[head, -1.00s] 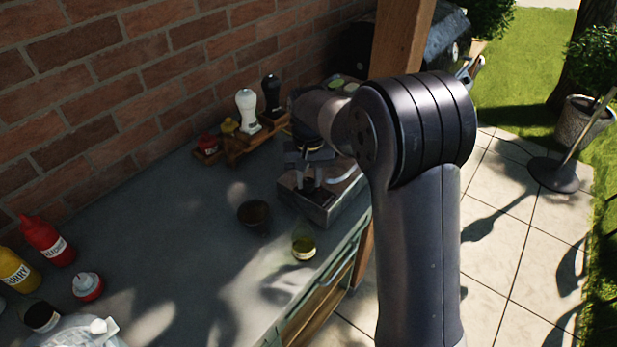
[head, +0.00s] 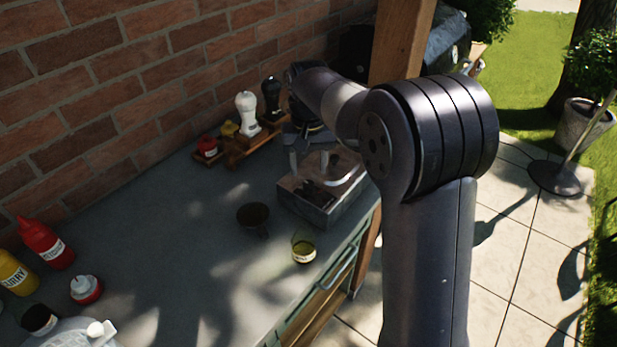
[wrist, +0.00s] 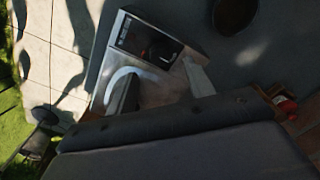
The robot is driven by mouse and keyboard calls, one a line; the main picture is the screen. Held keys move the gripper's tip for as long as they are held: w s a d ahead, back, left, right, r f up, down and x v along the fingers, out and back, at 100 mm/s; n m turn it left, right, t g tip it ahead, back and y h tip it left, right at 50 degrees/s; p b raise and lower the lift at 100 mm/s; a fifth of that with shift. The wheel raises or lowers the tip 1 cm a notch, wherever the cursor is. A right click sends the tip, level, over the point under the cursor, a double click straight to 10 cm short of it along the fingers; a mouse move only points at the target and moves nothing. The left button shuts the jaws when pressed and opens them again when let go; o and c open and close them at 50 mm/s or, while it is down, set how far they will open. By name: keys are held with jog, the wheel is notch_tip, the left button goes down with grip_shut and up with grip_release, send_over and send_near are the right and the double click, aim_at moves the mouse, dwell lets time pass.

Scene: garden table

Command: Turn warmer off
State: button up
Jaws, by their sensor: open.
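The warmer (head: 318,207) is a low silver metal box on the grey counter, with a pale round top partly hidden by my gripper. In the wrist view the warmer (wrist: 186,52) shows a dark front panel (wrist: 143,38) with a faint reddish mark; I cannot tell its setting. My gripper (head: 309,162) is open, its two fingers apart and empty, over the back part of the warmer. In the wrist view my gripper (wrist: 163,88) points toward the box, with the panel beyond the fingertips. I cannot tell whether the fingers touch it.
Sauce bottles (head: 45,243) stand at left. The counter's middle is clear.

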aim_at(309, 184)
notch_tip(309, 184, up, 5)
jog(key=shift+r, duration=0.2)
dwell(0.3)
notch_tip(309, 184, down, 11)
jog(key=shift+f+p, duration=0.1)
jog(key=shift+p, duration=0.35)
jog(key=shift+r, duration=0.25)
